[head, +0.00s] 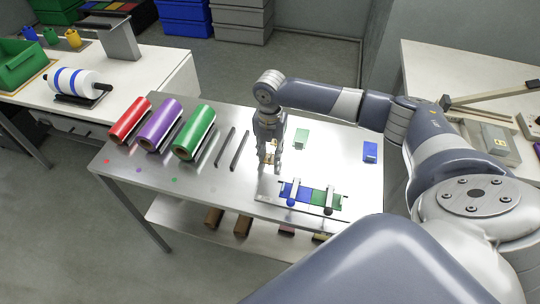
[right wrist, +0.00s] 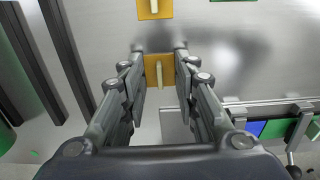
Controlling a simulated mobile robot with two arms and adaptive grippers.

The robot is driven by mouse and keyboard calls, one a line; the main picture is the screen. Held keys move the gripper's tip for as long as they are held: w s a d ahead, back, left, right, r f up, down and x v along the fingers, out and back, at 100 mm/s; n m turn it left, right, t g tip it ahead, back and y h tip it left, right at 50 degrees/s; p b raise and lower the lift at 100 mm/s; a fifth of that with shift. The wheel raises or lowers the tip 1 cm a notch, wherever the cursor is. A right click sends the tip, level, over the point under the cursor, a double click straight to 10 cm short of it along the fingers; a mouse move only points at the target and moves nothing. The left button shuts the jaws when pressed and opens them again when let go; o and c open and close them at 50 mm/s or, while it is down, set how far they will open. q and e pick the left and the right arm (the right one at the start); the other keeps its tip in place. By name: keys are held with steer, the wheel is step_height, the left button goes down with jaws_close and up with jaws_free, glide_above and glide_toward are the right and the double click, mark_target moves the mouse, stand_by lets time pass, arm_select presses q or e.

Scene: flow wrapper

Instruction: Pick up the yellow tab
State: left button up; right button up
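Two yellow tabs, each a flat plate with a pale raised grip, show in the right wrist view. The nearer yellow tab (right wrist: 152,74) lies between my right fingertips, and the other yellow tab (right wrist: 146,9) is farther off at the top edge. My right gripper (right wrist: 160,62) is open, with a gap on both sides of the nearer tab's grip. In the head view my right gripper (head: 270,160) points down over the steel table and partly hides the yellow pieces. I cannot tell its exact height above the tab. My left gripper is not in view.
The steel table (head: 240,195) holds red (head: 130,120), purple (head: 160,124) and green rolls (head: 194,132) at left, and two dark bars (head: 238,150). A green tab (head: 302,138) and blue tab (head: 370,152) lie behind. A clamped blue-green strip (head: 318,196) is in front.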

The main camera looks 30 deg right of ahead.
jaws_close()
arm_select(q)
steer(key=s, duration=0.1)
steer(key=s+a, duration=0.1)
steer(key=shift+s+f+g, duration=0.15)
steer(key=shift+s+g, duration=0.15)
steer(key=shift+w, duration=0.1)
